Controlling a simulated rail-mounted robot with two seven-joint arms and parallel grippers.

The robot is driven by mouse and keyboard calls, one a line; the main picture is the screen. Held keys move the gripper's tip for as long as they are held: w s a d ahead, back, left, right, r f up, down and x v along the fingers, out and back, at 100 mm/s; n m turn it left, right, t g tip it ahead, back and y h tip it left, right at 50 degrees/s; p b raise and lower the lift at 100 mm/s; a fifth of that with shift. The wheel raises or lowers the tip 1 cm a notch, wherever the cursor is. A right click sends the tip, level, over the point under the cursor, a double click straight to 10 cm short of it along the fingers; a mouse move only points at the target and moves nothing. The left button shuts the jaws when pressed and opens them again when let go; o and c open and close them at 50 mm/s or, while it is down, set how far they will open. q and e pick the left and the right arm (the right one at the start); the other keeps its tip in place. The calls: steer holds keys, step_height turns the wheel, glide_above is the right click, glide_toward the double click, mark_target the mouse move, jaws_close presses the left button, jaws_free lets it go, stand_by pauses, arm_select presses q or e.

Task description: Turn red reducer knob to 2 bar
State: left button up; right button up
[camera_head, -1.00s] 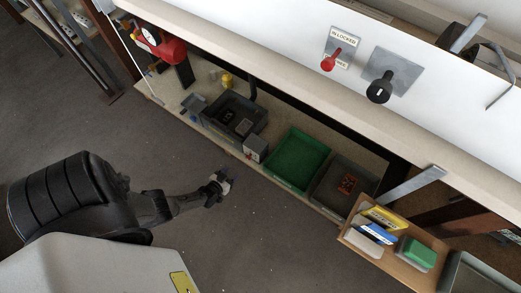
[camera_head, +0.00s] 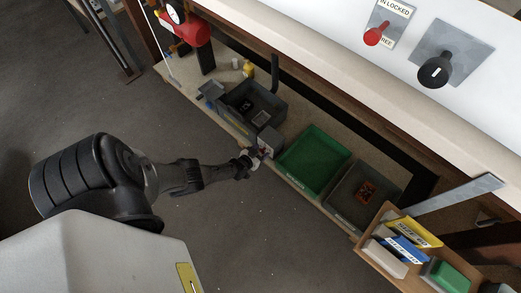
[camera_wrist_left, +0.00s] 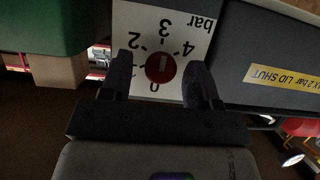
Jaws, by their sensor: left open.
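The red reducer knob (camera_wrist_left: 161,68) sits on a white dial plate (camera_wrist_left: 150,20) in the left wrist view. The plate shows upside-down numbers 0, 2, 3, 4 and "bar"; the 1 is hidden, seemingly behind a finger. The knob has a short white mark, but which number it points to is unclear. My left gripper (camera_wrist_left: 160,62) is open, one finger on each side of the knob; contact cannot be told. In the head view my left gripper (camera_head: 261,153) is at a small grey box (camera_head: 270,139) on the bench's front edge. My right gripper is not in view.
A dark grey bin (camera_head: 262,97) and a green tray (camera_head: 313,160) flank the box. A yellow "MAX 2 bar LID SHUT" label (camera_wrist_left: 290,87) is close right in the wrist view. A red tank (camera_head: 188,32) stands at the upper left. A white panel overhangs the shelf.

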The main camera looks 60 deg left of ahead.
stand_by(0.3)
arm_select(q)
steer(key=c, duration=0.9)
steer(key=shift+f, duration=0.1)
